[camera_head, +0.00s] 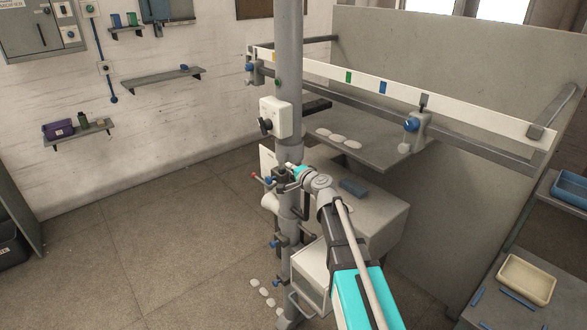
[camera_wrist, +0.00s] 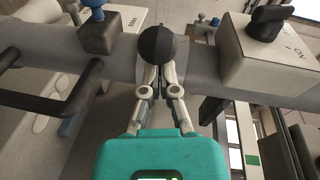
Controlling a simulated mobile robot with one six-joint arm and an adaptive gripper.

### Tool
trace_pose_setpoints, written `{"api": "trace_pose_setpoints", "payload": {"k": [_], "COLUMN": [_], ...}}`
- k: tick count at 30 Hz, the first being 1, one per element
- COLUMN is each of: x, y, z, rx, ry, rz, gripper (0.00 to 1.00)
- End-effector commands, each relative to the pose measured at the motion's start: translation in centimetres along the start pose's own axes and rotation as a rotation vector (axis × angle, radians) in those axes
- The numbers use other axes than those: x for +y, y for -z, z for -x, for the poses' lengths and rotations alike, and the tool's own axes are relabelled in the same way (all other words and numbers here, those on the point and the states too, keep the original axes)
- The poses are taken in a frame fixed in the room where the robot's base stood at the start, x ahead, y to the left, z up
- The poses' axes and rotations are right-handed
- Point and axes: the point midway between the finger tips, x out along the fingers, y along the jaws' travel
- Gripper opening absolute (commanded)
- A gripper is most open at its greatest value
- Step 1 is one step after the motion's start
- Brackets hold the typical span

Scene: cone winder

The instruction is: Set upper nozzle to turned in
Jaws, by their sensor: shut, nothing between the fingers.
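My gripper (camera_head: 291,171) is at the grey vertical column (camera_head: 290,100), at mid height beside a dark clamp-like fitting (camera_head: 281,178). In the wrist view my gripper (camera_wrist: 158,88) is shut and empty, its fingertips just below a dark round ball (camera_wrist: 157,45). The ball lies in front of the column; whether the fingers touch it is unclear. A dark block with a blue knob (camera_wrist: 97,32) sits left of the ball. Small red and blue ends (camera_head: 262,179) stick out left of the column. I cannot tell for certain which part is the upper nozzle, or its setting.
A white switch box (camera_head: 275,117) is on the column above my gripper; it shows in the wrist view (camera_wrist: 265,50), marked ON. A dark bar handle (camera_wrist: 40,85) is at left there. More fittings (camera_head: 276,243) sit lower. A white cabinet (camera_head: 375,222) stands right. Floor at left is clear.

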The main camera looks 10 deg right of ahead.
Motion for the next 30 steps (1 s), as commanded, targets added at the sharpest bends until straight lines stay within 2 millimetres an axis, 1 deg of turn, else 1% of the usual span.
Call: {"api": "trace_pose_setpoints", "payload": {"k": [4,11,18,24,30], "x": [-0.1,-0.4,-0.9,-1.2,-1.3], "y": [-0.6,-1.5,-3.1,-3.6,-3.9], "z": [-0.4,-1.5,-3.6,-4.9,-5.6], "rx": [0.064,0.063,0.064,0.068,0.07], "ry": [-0.009,-0.009,-0.009,-0.01,-0.011], "rz": [-0.008,-0.009,-0.009,-0.01,-0.01], "gripper": [0.0,0.0,0.0,0.0,0.0]}}
